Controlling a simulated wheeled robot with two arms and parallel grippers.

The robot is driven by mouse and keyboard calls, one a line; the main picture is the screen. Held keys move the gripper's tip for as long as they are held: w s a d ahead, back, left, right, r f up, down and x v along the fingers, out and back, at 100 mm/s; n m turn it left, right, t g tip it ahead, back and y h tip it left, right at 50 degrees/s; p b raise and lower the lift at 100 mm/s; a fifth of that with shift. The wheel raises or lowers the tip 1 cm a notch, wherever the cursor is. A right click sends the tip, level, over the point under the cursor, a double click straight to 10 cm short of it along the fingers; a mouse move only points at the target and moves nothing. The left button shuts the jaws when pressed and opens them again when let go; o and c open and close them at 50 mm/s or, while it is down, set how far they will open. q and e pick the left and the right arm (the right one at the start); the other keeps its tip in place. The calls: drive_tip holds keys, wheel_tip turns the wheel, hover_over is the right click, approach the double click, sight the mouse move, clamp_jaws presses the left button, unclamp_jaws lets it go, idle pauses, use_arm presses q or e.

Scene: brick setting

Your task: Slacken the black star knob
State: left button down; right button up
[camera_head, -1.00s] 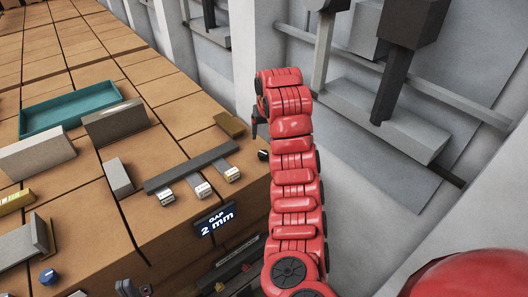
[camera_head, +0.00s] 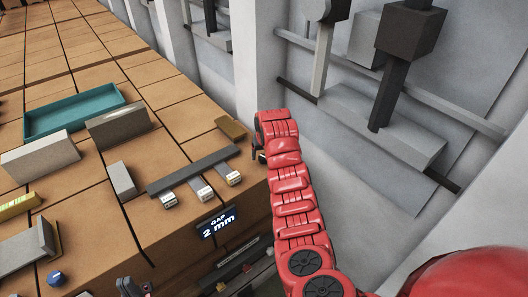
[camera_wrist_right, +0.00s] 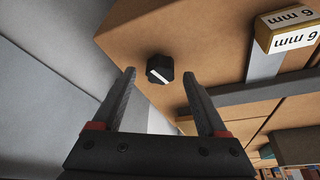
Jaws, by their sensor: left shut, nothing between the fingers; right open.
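The black star knob (camera_wrist_right: 160,69) with a white line on its face shows in the right wrist view, on the brown bench near its edge. My right gripper (camera_wrist_right: 158,76) is open, its two fingertips on either side of the knob in that view, with no contact visible. In the head view my right gripper (camera_head: 257,154) is at the bench's right edge; I cannot make out the knob clearly there. My left gripper (camera_head: 134,289) is shut and empty at the bottom of the head view, partly cut off.
A dark bar (camera_head: 193,170) with several labelled blocks lies beside the right gripper. A display (camera_head: 218,222) reads "GAP 2 mm". A teal tray (camera_head: 30,130), grey blocks and a blue knob (camera_head: 53,278) are further left. A grey wall (camera_head: 258,60) stands to the right.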

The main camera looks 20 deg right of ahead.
drive_tip(key=shift+f, duration=0.2)
clamp_jaws()
drive_tip(key=shift+w+d+f+n+b, duration=0.1)
drive_tip(key=shift+f+n+b, duration=0.15)
drive_tip(key=shift+b, duration=0.45)
drive_tip(key=n+y+b, duration=0.1)
drive_tip(key=n+b, duration=0.2)
drive_tip(key=b, duration=0.3)
drive_tip(key=n+y+b, duration=0.1)
drive_tip(key=n+b, duration=0.2)
drive_tip(key=b, duration=0.3)
drive_tip(key=shift+d+n+g+y, duration=0.15)
drive_tip(key=shift+n+g+y, duration=0.15)
drive_tip(key=shift+n+y, duration=0.1)
drive_tip(key=shift+r+n+g+y+b, duration=0.3)
drive_tip(key=shift+n+b, duration=0.65)
drive_tip(key=shift+b, duration=0.3)
unclamp_jaws()
